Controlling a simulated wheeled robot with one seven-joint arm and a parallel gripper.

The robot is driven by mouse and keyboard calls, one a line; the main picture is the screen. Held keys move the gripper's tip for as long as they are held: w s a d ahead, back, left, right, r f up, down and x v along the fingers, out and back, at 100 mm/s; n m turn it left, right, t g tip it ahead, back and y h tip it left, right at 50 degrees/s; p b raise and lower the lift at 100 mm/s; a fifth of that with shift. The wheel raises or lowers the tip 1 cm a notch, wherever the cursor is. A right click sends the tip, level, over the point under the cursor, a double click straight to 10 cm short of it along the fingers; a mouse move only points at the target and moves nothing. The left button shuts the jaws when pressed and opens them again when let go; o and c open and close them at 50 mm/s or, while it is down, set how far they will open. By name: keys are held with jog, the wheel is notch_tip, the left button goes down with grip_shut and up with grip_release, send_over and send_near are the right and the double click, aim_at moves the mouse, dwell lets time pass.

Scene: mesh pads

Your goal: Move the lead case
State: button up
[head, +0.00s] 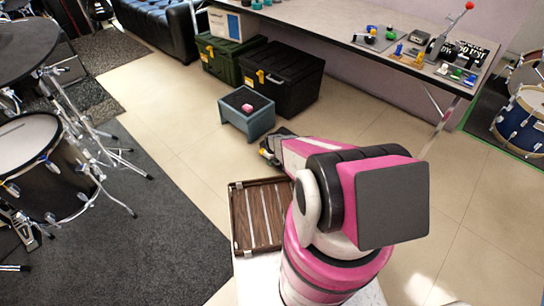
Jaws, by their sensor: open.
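A brown slatted wooden tray (235,225) lies close in front, left of my arm. Black (297,92) and green (219,68) storage boxes stand behind the stand. A long table (340,22) is at the back. Drums (35,165) are left; tiled floor is open right.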

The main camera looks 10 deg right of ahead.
jog(key=shift+f, duration=1.15)
grip_shut()
dwell(0.6)
